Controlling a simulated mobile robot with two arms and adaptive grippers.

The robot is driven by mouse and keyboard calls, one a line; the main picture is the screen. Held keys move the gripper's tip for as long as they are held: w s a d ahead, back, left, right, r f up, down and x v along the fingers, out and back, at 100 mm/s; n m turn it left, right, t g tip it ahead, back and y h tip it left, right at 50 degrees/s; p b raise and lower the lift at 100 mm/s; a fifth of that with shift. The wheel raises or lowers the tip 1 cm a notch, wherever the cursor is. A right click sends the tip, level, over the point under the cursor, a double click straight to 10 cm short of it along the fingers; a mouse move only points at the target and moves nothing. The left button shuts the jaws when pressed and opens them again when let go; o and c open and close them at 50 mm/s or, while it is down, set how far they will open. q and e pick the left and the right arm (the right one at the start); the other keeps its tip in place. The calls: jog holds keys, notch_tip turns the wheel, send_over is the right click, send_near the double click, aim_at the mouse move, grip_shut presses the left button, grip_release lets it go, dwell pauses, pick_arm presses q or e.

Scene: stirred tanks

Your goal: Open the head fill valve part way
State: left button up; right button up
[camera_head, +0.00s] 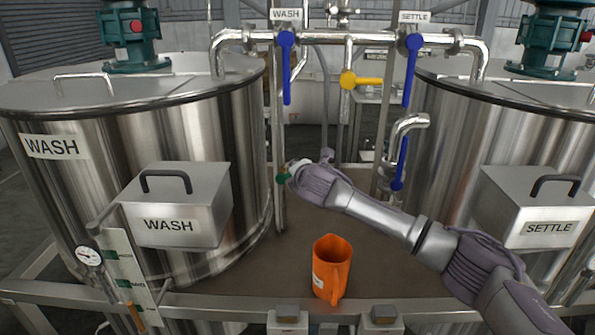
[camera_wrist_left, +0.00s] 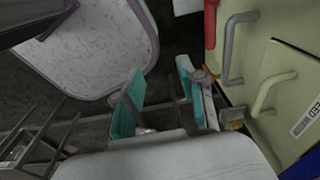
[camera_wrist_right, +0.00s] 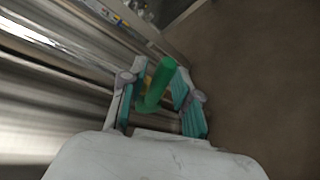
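My right gripper (camera_head: 287,175) reaches in from the right to the upright pipe (camera_head: 280,120) beside the wash tank (camera_head: 235,130). In the right wrist view its two teal-padded fingers (camera_wrist_right: 158,100) stand apart on either side of a green handle (camera_wrist_right: 157,82), with small gaps seeming to show. Only a bit of the green handle shows in the head view (camera_head: 282,178). No readable label marks which valve is the head fill valve. My left gripper (camera_wrist_left: 160,95) is outside the head view; in its wrist view it is open and empty.
Blue levers hang at wash (camera_head: 287,68) and settle (camera_head: 411,70), with a lower blue lever (camera_head: 400,165). A yellow lever (camera_head: 361,81) lies sideways. An orange jug (camera_head: 331,268) stands on the brown deck (camera_head: 290,255). The settle tank (camera_head: 455,130) is right.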

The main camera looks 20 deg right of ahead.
jog(key=v, duration=1.2)
